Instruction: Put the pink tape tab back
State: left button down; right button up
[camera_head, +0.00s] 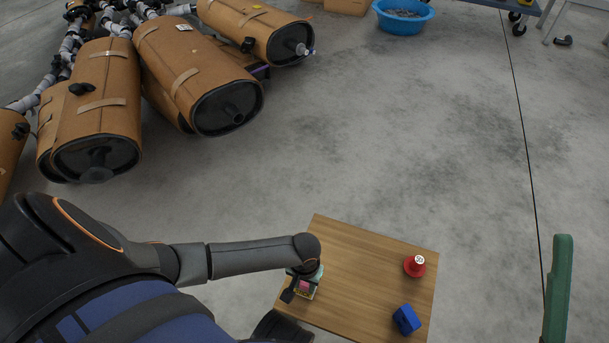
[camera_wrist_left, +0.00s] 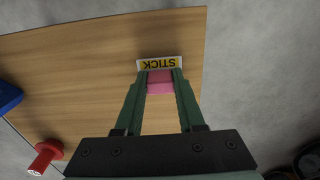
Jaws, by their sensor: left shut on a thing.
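The pink tape tab (camera_wrist_left: 160,82) shows as a small pink block between the green fingers of my left gripper (camera_wrist_left: 161,76) in the left wrist view. My left gripper is shut on it. A white-edged yellow label reading "STICK" (camera_wrist_left: 158,64) lies just beyond the fingertips on the wooden board. Whether the tab touches the label I cannot tell. In the head view the pink tab (camera_head: 304,286) shows small under my left gripper (camera_head: 303,281), near the board's left edge.
The wooden board (camera_head: 365,260) also carries a red knobbed piece (camera_head: 414,267) and a blue block (camera_head: 406,319) on its right side. Brown mufflers (camera_head: 205,85) lie at the upper left. The board's middle is clear.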

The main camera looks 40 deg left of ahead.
pick_arm(q)
jog(key=shift+f, duration=0.35)
jog(key=shift+r, duration=0.1)
pick_arm(e)
jog(key=shift+w+f+h, duration=0.1)
jog(key=shift+f+h, duration=0.1)
jog(key=shift+h, duration=0.1)
pick_arm(q)
jog(key=shift+f, duration=0.2)
jog(key=c, duration=0.5)
grip_release()
